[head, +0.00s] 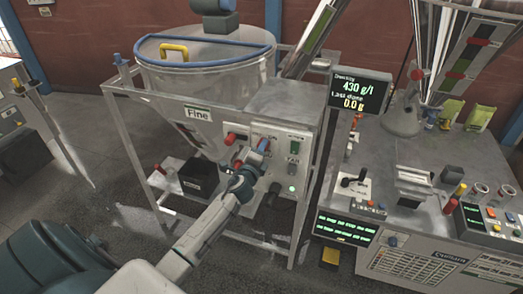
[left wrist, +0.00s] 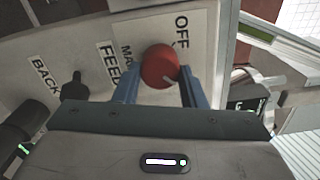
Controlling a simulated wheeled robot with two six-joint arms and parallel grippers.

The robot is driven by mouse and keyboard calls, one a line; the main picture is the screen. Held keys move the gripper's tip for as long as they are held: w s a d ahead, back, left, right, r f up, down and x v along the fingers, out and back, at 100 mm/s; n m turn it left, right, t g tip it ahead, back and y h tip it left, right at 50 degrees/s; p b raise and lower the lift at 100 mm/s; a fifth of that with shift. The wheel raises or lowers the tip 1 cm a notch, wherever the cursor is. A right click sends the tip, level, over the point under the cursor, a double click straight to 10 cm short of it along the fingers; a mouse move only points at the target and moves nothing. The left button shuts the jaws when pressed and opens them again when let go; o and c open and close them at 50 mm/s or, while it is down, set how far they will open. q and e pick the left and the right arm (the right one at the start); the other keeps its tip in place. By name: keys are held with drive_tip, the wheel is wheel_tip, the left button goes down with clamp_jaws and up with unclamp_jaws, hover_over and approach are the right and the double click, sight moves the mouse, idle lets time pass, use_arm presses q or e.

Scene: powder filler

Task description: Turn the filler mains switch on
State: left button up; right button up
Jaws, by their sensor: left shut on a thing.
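The filler's control panel (head: 298,160) is on the front of the steel frame in the head view. My left gripper (head: 262,147) is at the upper part of this panel, its blue fingers against it. In the left wrist view the mains switch is a round red knob (left wrist: 158,66) with a pale mark on its face. An OFF label is beside it, and a label starting MA is partly hidden. My left gripper (left wrist: 160,84) is shut on the red knob, one finger on each side. In the head view the knob is hard to make out behind the gripper.
A FEED label and a black knob (left wrist: 75,87) are left of the switch in the left wrist view. A green lamp (head: 292,189) glows low on the panel. The hopper (head: 205,85) is above. A display (head: 361,91) and a second machine (head: 440,200) stand right.

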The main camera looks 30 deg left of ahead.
use_arm(q)
drive_tip(key=o, duration=1)
drive_tip(key=b+v, duration=0.2)
drive_tip(key=v, duration=0.8)
drive_tip(key=shift+s+b, duration=0.3)
drive_tip(key=shift+s, duration=0.05)
drive_tip(key=shift+d, duration=0.15)
